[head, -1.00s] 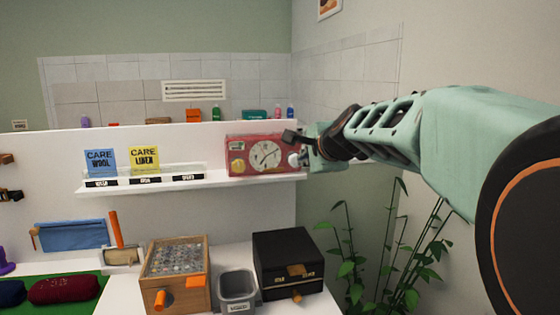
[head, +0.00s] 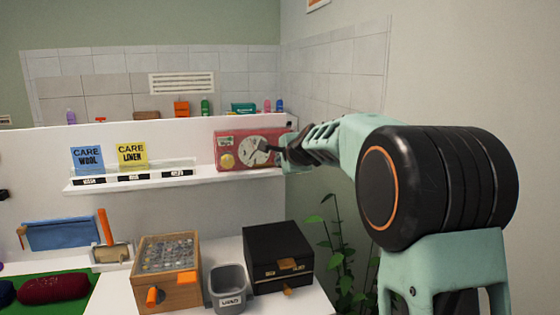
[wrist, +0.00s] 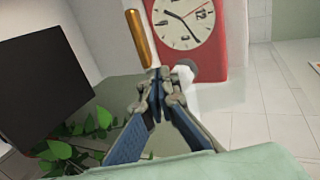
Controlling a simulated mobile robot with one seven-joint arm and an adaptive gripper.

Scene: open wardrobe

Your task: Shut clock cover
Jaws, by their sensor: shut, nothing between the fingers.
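The red clock (head: 226,141) stands upright on the white shelf, with a pale round dial and a yellow disc on its front. It also shows at the top of the wrist view (wrist: 236,40), with a pale knob (wrist: 187,66) low on it. I cannot make out a separate cover.
The shelf (head: 130,184) also holds blue and yellow care cards. Below are a wooden box (head: 150,265), a grey bin (head: 229,284) and a black box (head: 270,245). A plant (head: 335,240) stands to the right. A dark panel (wrist: 45,90) fills the wrist view's left side.

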